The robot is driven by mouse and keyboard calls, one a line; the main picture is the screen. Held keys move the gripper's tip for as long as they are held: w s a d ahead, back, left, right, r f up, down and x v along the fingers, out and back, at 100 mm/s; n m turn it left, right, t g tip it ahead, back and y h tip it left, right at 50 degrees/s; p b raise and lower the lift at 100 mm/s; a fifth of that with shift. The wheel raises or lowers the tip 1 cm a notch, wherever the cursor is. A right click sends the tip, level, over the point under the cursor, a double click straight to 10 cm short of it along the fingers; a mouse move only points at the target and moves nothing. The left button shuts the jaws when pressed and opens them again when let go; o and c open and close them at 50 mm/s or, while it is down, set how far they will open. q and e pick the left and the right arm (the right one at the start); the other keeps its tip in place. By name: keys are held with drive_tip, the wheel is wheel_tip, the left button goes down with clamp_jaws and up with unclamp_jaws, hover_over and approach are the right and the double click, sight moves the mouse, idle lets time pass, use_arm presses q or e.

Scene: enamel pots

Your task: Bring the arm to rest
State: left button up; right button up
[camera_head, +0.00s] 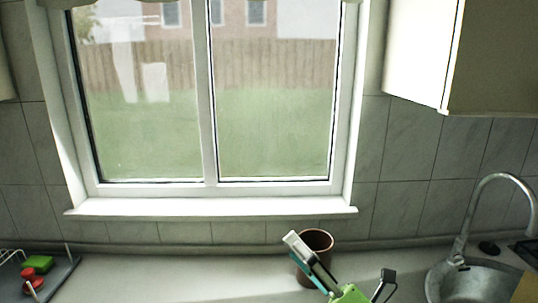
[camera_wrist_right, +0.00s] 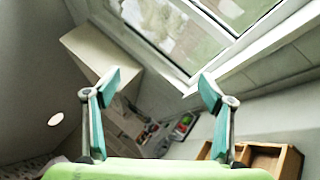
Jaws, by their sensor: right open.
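My right gripper (camera_head: 340,267) shows at the bottom of the head view, right of centre. It is green with dark and teal fingers that stand apart. In the right wrist view the gripper (camera_wrist_right: 155,90) is open, with nothing between its two teal fingertips. One finger crosses in front of a brown pot (camera_head: 318,241) on the counter; I cannot tell whether they touch. My left gripper is not in view.
A sink (camera_head: 470,284) with a curved tap (camera_head: 487,180) is at the right. A drying tray (camera_head: 62,272) with red and green items is at the far left. The counter (camera_head: 180,275) between is clear. A wall cupboard (camera_head: 420,60) hangs upper right. A wooden box (camera_wrist_right: 285,162) shows in the wrist view.

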drive_tip(key=s+d+f+m+h, duration=0.2)
drive_tip(key=d+f+m+h, duration=1.35)
drive_tip(key=m, duration=0.65)
drive_tip(key=s+f+m+g, duration=0.2)
drive_tip(key=s+f, duration=0.1)
drive_tip(key=f, duration=0.1)
drive_tip(key=s+d+f+m+g, duration=0.1)
drive_tip(key=s+f+g, duration=0.1)
drive_tip(key=s+f, duration=0.2)
drive_tip(key=s+d+f+m+g+h, duration=0.1)
drive_tip(key=s+f+m+g, duration=0.1)
drive_tip(key=s+f+g, duration=0.1)
drive_tip(key=shift+s+d+f+m, duration=0.1)
drive_tip(key=shift+s+f+m, duration=0.2)
drive_tip(key=shift+f, duration=0.1)
drive_tip(key=s+a+f+m+g+y, duration=0.1)
drive_tip(key=s+a+f+g, duration=0.2)
drive_tip(key=s, duration=0.5)
drive_tip(key=s+f+m+g+y, duration=0.1)
drive_tip(key=s+f+m+g, duration=0.15)
drive_tip(key=s+f, duration=0.35)
wheel_tip(320, 180, down, 25)
drive_tip(key=s+g+b, duration=0.2)
drive_tip(key=s, duration=0.1)
drive_tip(key=s+d+f+n+g+b, duration=0.1)
drive_tip(key=s+d+f+b, duration=0.1)
drive_tip(key=s+f, duration=1.5)
wheel_tip(320, 180, down, 2)
drive_tip(key=shift+d+f, duration=0.1)
drive_tip(key=shift+d, duration=0.45)
